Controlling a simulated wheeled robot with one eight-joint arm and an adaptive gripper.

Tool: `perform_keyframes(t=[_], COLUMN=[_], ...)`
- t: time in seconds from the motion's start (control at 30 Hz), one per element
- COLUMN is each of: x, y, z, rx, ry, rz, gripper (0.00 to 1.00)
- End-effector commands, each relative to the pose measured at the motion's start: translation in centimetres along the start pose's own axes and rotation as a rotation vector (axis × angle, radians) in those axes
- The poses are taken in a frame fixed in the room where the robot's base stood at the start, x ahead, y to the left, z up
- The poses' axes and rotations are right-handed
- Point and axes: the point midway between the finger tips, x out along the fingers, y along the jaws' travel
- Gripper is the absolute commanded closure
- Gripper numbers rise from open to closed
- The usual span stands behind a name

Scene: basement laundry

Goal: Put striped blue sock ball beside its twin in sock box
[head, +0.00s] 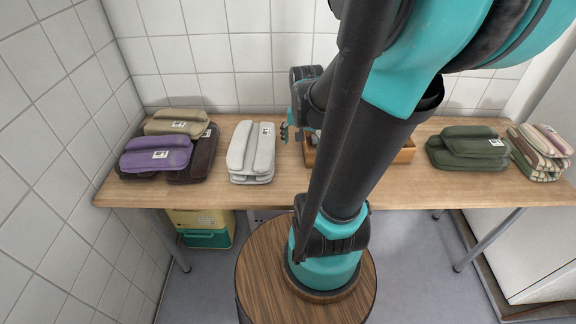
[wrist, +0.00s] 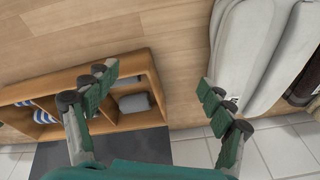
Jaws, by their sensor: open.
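The wooden sock box (head: 405,157) stands on the table, mostly hidden behind my arm in the head view. In the wrist view the box (wrist: 155,88) shows its compartments at the left. Blue-and-white striped cloth (wrist: 42,117) shows in a compartment at the far left, partly hidden by a divider; I cannot tell whether it is one sock ball or more. A grey sock ball (wrist: 134,103) lies in the nearer right compartment. My gripper (wrist: 158,86) is open and empty above the table, between the box and a pale grey folded towel. It also shows in the head view (head: 285,133).
The pale grey towel (head: 251,152) lies left of my gripper. Purple (head: 157,153), tan and brown towels are stacked at the left end; green (head: 468,148) and striped (head: 541,152) ones at the right. The wall runs behind the table (head: 218,195).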

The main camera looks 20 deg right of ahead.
Motion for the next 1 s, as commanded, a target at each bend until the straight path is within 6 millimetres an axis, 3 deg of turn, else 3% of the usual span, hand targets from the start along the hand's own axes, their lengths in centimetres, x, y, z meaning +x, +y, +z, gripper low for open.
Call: perform_keyframes(t=[0.1,0.33,1.0], x=[0.7,1.6,1.7], y=[-0.8,-1.3,-1.4], z=[3.8,7.6,8.1], rx=[-0.283,-0.621,-0.673], ry=[0.043,0.110,0.121], rz=[-0.056,-0.111,-0.117], gripper=[0.18,0.18,0.18])
